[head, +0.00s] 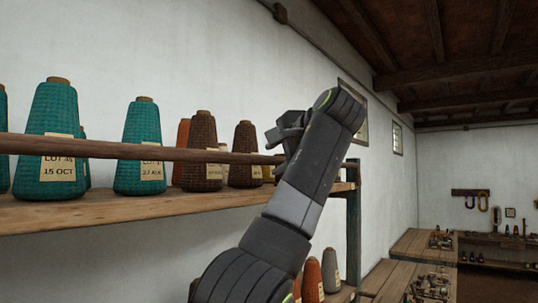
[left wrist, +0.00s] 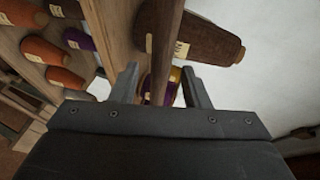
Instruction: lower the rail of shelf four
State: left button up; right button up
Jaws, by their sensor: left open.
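The rail (head: 120,149) is a brown wooden bar running level across the front of a shelf (head: 150,208), above its board and in front of the yarn cones. My left gripper (head: 280,134) is at the right part of the rail, and my arm hides some of the rail there. In the left wrist view the rail (left wrist: 160,50) runs between the two fingers of the open gripper (left wrist: 161,84), with a gap to each finger. No shelf number shows. My right gripper is not in view.
Teal cones (head: 140,150) and brown cones (head: 202,150) stand on the shelf behind the rail. More cones (head: 312,280) stand on a lower shelf. A dark post (head: 353,225) stands at the shelf's right end. Benches (head: 385,282) with small items lie beyond it.

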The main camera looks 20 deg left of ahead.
aim_at(273, 159)
pick_arm(q)
jog(key=shift+p+x, duration=0.6)
jog(key=shift+x, duration=1.3)
jog(key=shift+s+d, duration=0.1)
grip_shut()
